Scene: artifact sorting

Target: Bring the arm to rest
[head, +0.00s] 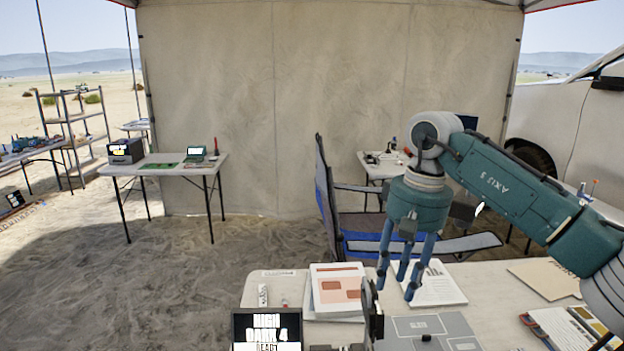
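My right arm (510,185) comes in from the right edge in the head view, raised over the near table (490,285) and bent down at the wrist. My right gripper (398,285) hangs down with its blue-green fingers apart. It is open and I see nothing held between them. The fingertips are in front of a printed sheet (437,284) and to the right of a stack of papers with red blocks (337,288). I cannot tell the exact gap between the fingertips and the tabletop. My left gripper is not in view.
On the near table are a grey panel (430,328), a dark display (266,330), a tan folder (547,278) and small bottles (263,295). A blue folding chair (375,228) stands just beyond. Another table (165,168) stands back left, with open sandy ground before it.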

